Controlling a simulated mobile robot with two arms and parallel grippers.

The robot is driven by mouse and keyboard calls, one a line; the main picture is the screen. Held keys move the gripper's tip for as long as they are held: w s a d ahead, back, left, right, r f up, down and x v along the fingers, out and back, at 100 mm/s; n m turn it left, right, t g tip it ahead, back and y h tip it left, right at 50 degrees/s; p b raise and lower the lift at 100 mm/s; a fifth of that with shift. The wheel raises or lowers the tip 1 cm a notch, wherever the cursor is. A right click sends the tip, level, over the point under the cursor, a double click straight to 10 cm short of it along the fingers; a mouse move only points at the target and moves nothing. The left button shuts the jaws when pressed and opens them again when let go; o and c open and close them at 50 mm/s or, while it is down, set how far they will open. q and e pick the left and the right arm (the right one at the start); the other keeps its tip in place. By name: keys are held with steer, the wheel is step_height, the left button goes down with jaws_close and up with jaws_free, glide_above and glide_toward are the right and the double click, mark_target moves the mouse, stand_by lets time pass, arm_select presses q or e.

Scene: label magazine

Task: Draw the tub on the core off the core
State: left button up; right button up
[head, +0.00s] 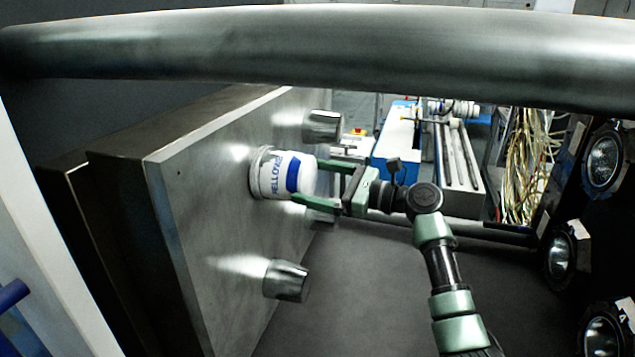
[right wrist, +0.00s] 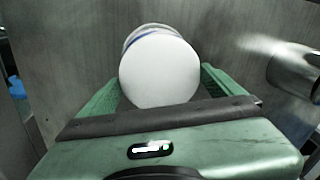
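The white tub (head: 268,176) with blue print and a blue band sits sideways on a core of the upright metal plate, its closed end pointing right. The core inside it is hidden. In the right wrist view the tub's round white end (right wrist: 160,72) faces me. My right gripper (head: 308,181) is open, with one green finger on each side of the tub's closed end. In the right wrist view a narrow gap seems to show beside each finger; contact further along is hard to tell. My left gripper is not in view.
Bare metal cores stick out of the plate (head: 205,180) above (head: 323,127) and below (head: 286,280) the tub; another is partly hidden behind the lower finger. A thick grey bar (head: 300,45) crosses the top. Round hollows (head: 603,160) line a dark block at right.

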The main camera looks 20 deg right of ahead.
steer(key=shift+c, duration=0.8)
steer(key=shift+p+v, duration=0.45)
steer(key=shift+v, duration=0.9)
steer(key=w+d+p+v, duration=0.1)
steer(key=p+v, duration=0.1)
steer(key=v, duration=0.8)
steer(key=shift+s+d+r, duration=0.15)
steer(key=shift+s+d, duration=0.05)
steer(key=shift+d, duration=0.1)
stand_by(0.5)
steer(key=s+a+p, duration=0.5)
steer(key=s+p, duration=0.3)
steer(key=s, duration=0.3)
steer(key=shift+p, duration=0.3)
stand_by(0.3)
stand_by(0.5)
